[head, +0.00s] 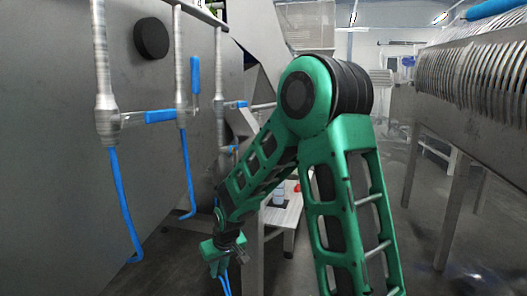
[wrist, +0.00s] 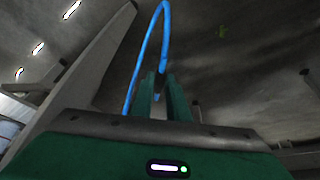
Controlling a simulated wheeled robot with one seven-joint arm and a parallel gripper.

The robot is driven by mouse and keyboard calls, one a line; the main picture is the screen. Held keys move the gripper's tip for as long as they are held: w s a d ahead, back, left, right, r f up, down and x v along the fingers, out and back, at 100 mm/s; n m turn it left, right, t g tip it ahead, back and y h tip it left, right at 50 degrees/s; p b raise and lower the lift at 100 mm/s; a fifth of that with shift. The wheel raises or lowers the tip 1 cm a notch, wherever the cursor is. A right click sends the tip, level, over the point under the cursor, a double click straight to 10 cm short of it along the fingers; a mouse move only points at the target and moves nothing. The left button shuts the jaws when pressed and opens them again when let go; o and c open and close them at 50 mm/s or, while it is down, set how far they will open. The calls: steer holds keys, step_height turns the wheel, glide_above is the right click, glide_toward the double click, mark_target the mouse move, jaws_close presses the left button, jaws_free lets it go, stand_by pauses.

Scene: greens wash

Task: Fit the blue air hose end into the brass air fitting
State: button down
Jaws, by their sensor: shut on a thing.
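My gripper (head: 222,270) hangs low in the middle of the head view, in front of the steel machine. It is shut on a blue air hose (head: 226,285), which shows below the fingers. In the wrist view the two green fingers of my gripper (wrist: 160,95) close around the blue hose (wrist: 152,42). The hose rises from them in a tall loop and drops down on the left. The hose end is too small and dark to make out. I cannot make out the brass air fitting in either view.
A steel machine wall (head: 60,120) fills the left, with vertical pipes, blue-handled valves (head: 160,116) and hanging blue hoses (head: 118,200). A small pale table (head: 275,215) with items stands behind my arm. A slatted steel machine (head: 475,75) stands right, with open floor before it.

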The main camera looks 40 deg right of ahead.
steer(key=w+d+r+n+t+h, duration=0.15)
steer(key=d+r, duration=0.25)
steer(key=r, duration=0.5)
steer(key=w+d+r+n+g, duration=0.1)
steer(key=d+r+n, duration=0.3)
steer(key=r, duration=0.6)
steer(key=s+d+r+n+t, duration=0.1)
steer(key=s+d+r, duration=0.3)
steer(key=r, duration=0.5)
steer(key=s+d+r+n+t, duration=0.1)
steer(key=s+d+r, duration=0.3)
steer(key=r, duration=0.6)
steer(key=shift+d+n, duration=0.75)
steer(key=shift+d, duration=0.05)
steer(key=shift+r+t, duration=0.1)
steer(key=shift+t, duration=0.15)
steer(key=shift+w+a, duration=0.9)
steer(key=shift+w, duration=0.25)
steer(key=shift+w+a, duration=0.9)
steer(key=shift+w, duration=0.2)
steer(key=shift+w+a, duration=0.85)
steer(key=shift+w, duration=0.2)
steer(key=c, duration=1.6)
jaws_free()
steer(key=shift+c, duration=0.2)
